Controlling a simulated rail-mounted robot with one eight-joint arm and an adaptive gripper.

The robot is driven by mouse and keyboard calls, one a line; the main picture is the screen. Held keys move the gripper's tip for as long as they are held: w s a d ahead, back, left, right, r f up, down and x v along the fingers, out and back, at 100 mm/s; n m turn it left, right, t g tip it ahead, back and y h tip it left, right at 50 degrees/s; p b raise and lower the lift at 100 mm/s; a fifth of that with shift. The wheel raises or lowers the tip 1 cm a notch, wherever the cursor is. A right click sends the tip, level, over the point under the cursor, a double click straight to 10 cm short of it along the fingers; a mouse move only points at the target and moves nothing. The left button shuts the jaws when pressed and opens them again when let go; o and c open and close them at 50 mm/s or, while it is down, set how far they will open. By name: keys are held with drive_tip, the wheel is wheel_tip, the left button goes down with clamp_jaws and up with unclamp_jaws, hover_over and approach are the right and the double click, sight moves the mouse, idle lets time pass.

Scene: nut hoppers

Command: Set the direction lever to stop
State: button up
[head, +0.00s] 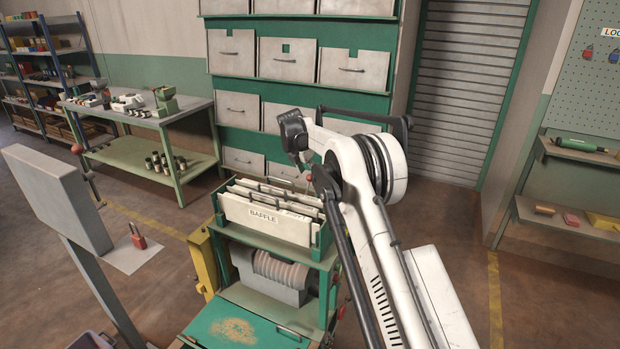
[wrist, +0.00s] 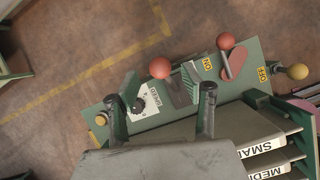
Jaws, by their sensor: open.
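A green control panel (wrist: 215,95) crosses the wrist view at a tilt. A red ball knob (wrist: 159,68) stands at its upper edge beside a dark slotted plate (wrist: 179,90); it may be the direction lever's, but I read no direction or stop label. Contact with the panel cannot be told. In the head view the gripper is hidden behind my arm.
A white dial with a dark knob (wrist: 140,104) lies by the left finger. Hopper trays labelled SMALL and MEDIUM (wrist: 270,153) crowd the lower right. The machine with the BAFFLE bin (head: 265,220) stands beside my arm.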

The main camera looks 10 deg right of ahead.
sight(309, 175)
drive_tip(key=shift+x, duration=2)
clamp_jaws()
